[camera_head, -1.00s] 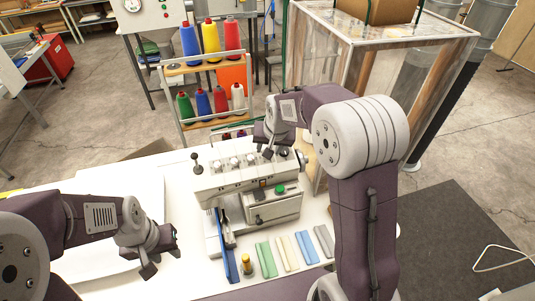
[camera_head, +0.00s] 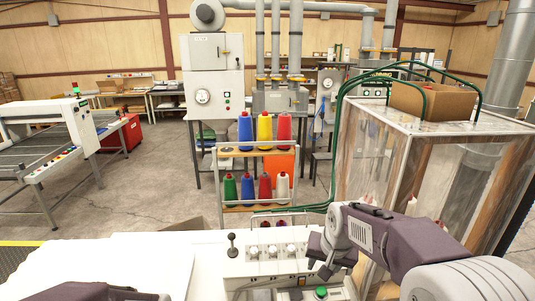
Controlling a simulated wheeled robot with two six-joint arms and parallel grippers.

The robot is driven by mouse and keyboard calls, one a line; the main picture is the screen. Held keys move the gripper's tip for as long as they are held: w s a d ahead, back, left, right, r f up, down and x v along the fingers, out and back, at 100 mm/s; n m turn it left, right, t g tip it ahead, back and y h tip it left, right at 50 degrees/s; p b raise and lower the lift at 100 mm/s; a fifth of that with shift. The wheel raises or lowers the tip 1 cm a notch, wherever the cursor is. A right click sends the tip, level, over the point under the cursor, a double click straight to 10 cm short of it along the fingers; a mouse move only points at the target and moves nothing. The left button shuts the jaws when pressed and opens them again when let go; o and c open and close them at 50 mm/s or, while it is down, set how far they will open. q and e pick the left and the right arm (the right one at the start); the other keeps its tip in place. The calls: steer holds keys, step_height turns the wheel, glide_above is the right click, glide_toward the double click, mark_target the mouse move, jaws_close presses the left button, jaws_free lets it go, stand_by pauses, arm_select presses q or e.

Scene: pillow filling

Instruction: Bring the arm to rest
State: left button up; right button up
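My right arm comes in from the lower right. Its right gripper (camera_head: 318,257) is above the sewing machine, with two dark fingers apart and nothing seen between them. The white sewing machine (camera_head: 262,268) stands on the white table at the bottom middle, with knobs on top and a green button; its lower part is cut off by the picture edge. Of my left arm only a purple link shows at the bottom left edge; the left gripper is out of the picture.
The white table (camera_head: 60,262) has a large white sheet-like piece at its left. A rack (camera_head: 262,208) with several coloured thread cones stands behind the machine. A clear-walled bin (camera_head: 395,165) with a cardboard box (camera_head: 432,102) on top is at the right, near my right arm.

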arm_select(q)
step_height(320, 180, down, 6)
steer(key=b, duration=0.3)
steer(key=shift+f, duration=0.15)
arm_select(e)
steer(key=s+d+f+n+g, duration=0.1)
steer(key=s+f+n+g, duration=0.1)
steer(key=s+f, duration=1.4)
steer(key=shift+s+f+n+g, duration=0.4)
steer(key=shift+f+n, duration=0.3)
steer(key=shift+f, duration=0.15)
